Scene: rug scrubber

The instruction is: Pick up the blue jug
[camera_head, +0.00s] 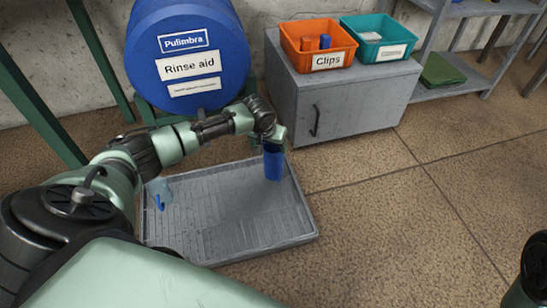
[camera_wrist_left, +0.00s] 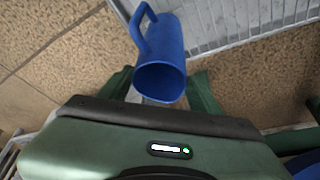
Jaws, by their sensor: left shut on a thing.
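The blue jug (camera_head: 273,163) is upright over the right back part of the grey tray in the head view. My left gripper (camera_head: 274,141) is shut on it near its top, reaching in from the left. In the left wrist view the jug (camera_wrist_left: 165,50) shows its open mouth and its handle, with the green fingers of my left gripper (camera_wrist_left: 160,95) on either side of it. I cannot tell whether the jug's bottom touches the tray. My right gripper is not in view.
The ridged grey tray (camera_head: 220,225) lies on the floor below a blue Rinse aid drum (camera_head: 188,25). A clear item with a blue part (camera_head: 158,193) is at the tray's left. A grey cabinet (camera_head: 345,105) holds orange (camera_head: 316,45) and teal bins (camera_head: 378,42). Floor at right is clear.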

